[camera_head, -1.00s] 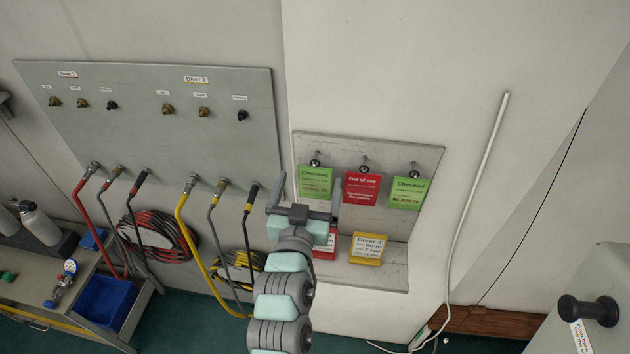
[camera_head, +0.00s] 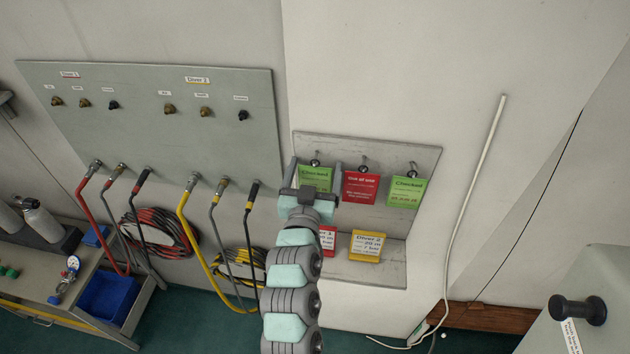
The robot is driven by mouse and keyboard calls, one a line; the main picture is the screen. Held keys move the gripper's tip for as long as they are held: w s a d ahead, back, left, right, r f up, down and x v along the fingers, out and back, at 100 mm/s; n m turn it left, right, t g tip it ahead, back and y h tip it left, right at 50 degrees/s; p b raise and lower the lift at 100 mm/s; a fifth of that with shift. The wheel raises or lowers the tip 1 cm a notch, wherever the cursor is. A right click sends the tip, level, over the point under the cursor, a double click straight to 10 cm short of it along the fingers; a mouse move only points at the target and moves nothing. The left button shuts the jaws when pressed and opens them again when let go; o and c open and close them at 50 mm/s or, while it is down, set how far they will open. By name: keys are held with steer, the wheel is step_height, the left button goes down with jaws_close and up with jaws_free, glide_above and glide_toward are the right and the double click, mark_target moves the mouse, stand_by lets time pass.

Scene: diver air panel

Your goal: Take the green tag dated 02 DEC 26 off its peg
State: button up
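Two green "Checked" tags hang on the small grey board, the left one (camera_head: 316,178) and the right one (camera_head: 407,192). Their dates are too small and blurred for me to read surely. The left tag hangs on a peg (camera_head: 315,162) and its lower part is hidden by my gripper. My gripper (camera_head: 316,163) is open, its two fingers apart on either side of the left green tag as seen here. I cannot tell how far it stands from the board or whether it touches the tag.
A red "Out of use" tag (camera_head: 361,187) hangs on the middle peg, close to my right finger. A red card (camera_head: 327,240) and a yellow card (camera_head: 367,246) stand on the ledge below. The hose panel (camera_head: 150,130) is to the left. A white cable (camera_head: 475,190) runs down the right.

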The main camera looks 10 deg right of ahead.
steer(key=c, duration=1.1)
steer(key=shift+o, duration=0.2)
steer(key=shift+r, duration=0.1)
steer(key=shift+r+b, duration=0.15)
steer(key=shift+b, duration=0.3)
steer(key=p+v, duration=0.6)
steer(key=v, duration=1.2)
steer(key=shift+p, duration=0.4)
